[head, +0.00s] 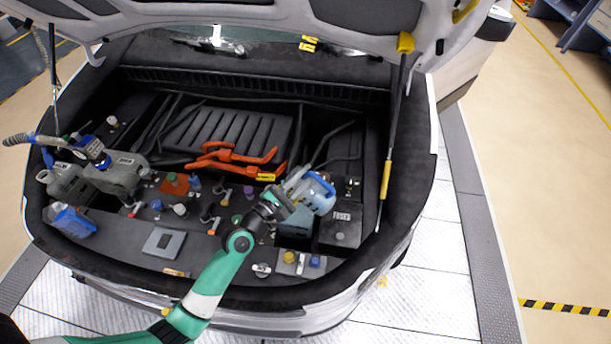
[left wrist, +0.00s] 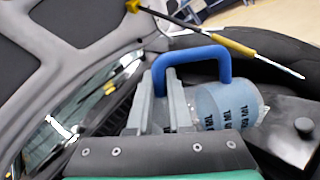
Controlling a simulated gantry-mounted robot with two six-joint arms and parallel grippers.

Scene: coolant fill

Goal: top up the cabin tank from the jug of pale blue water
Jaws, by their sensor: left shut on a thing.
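A clear jug (head: 319,194) of pale blue water is held tilted over the right part of the engine bay in the head view. In the left wrist view the jug (left wrist: 228,108) shows its blue handle and printed scale marks. My left gripper (head: 293,184) is shut on the handle, its two fingers (left wrist: 161,98) on either side of one leg of it. A pale teal box (head: 296,222) sits just below the jug. I cannot tell which part is the cabin tank, nor whether water is flowing. My right gripper is not in view.
Orange cables (head: 232,157) cross the middle of the bay. A box marked FUSES (head: 341,232) is right of the teal box. A blue container (head: 71,221) and a hose (head: 25,139) are at left. A prop rod (head: 388,160) stands at right under the raised lid.

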